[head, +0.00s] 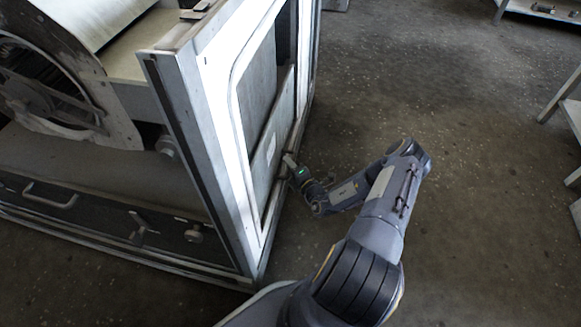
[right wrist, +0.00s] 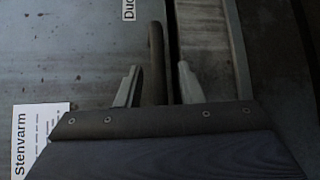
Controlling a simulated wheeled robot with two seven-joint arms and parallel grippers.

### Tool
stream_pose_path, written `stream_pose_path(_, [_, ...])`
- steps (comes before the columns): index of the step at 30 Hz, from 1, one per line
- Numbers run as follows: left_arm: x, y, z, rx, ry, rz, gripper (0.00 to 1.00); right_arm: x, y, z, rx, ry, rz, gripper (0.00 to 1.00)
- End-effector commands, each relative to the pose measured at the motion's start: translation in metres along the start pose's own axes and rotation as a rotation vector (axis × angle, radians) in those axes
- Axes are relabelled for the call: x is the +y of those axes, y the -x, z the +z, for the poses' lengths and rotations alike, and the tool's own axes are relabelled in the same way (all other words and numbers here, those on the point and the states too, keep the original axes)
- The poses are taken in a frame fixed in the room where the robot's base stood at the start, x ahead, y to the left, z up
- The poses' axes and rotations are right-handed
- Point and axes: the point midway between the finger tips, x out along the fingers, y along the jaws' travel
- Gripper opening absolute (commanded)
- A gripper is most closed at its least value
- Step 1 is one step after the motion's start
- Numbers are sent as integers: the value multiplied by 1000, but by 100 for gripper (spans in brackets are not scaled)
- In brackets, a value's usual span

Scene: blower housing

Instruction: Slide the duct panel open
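The duct panel (head: 267,150) is a grey sheet set in the side frame of the blower housing (head: 225,110). In the right wrist view the panel (right wrist: 65,60) fills the left side, with a "Stenvarm" label and a partly cut-off "Duc" label. An upright dark bar handle (right wrist: 156,50) stands near the panel's edge. My right gripper (head: 289,161) is at the panel's edge. In the right wrist view its two fingers (right wrist: 159,84) stand apart, one each side of the handle, with a clear gap on the right. The left gripper is not in view.
A dark vertical gap and a pale frame strip (right wrist: 238,50) lie right of the handle. The housing's open front shows a round fan (head: 45,95) and a lower drawer with a handle (head: 50,196). Metal racks (head: 570,110) stand at the right. The floor (head: 470,190) between is clear.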

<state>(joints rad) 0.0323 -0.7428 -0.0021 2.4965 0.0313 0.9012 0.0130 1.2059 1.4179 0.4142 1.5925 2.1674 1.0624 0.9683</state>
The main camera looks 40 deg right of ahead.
Motion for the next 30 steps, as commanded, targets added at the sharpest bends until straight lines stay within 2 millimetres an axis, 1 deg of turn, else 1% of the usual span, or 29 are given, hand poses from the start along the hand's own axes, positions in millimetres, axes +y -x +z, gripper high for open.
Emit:
stream_pose_path(1, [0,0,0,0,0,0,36,0,0,0,0,0,0,34])
stream_pose_path(9, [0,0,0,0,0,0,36,0,0,0,0,0,0,0])
stream_pose_path(18, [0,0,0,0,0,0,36,1,0,0,0,1,0,0])
stream_pose_path(22, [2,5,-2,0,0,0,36,6,1,1,0,0,1,0])
stream_pose_path(26, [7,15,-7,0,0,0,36,19,3,3,0,0,2,0])
stream_pose_path(29, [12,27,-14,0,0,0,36,36,5,5,0,0,3,0])
stream_pose_path(30, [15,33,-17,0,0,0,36,44,6,6,-1,0,4,0])
